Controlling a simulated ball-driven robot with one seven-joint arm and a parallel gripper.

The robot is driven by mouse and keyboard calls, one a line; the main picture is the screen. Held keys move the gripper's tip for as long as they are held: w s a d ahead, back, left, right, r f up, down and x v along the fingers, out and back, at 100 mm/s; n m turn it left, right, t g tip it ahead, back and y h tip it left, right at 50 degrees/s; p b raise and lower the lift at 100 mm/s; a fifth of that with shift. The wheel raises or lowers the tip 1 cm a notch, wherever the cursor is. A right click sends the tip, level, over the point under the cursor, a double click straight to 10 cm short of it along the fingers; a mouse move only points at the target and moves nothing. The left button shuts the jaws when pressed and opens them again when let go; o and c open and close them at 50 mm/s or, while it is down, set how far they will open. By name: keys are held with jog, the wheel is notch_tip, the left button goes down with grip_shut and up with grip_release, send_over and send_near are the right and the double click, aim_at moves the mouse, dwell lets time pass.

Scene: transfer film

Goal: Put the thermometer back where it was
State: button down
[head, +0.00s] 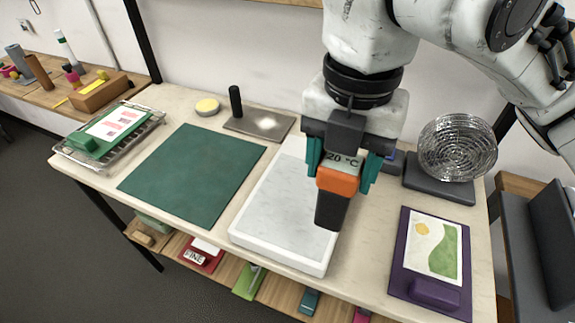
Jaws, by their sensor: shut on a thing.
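The thermometer (337,185) has an orange and black body and a small display reading 20 °C. It is upright between the teal fingers of my gripper (341,163), which is shut on it. The gripper holds it over the right part of a white slab (270,222). I cannot tell whether its black lower end touches the slab. My gripper and the thermometer hide part of the slab's right side.
A green mat (195,175) lies left of the slab. A metal plate with a black handle (236,102) is behind. A wire-mesh disc (457,147) stands on a dark base at right. A purple board with a print (432,250) is front right. A tray (70,150) sits far left.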

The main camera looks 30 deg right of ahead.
jog(key=w+a+f, duration=0.1)
jog(key=w+f, duration=0.8)
jog(key=f, duration=0.2)
jog(key=shift+w+a+f, duration=0.15)
jog(key=shift+w+a, duration=0.05)
jog(key=shift+w, duration=0.15)
jog(key=shift+f+b, duration=0.2)
jog(key=shift+b, duration=0.1)
jog(key=shift+c, duration=1.4)
grip_release()
jog(key=shift+r, duration=0.1)
notch_tip(320, 180, up, 12)
jog(key=shift+r, duration=0.15)
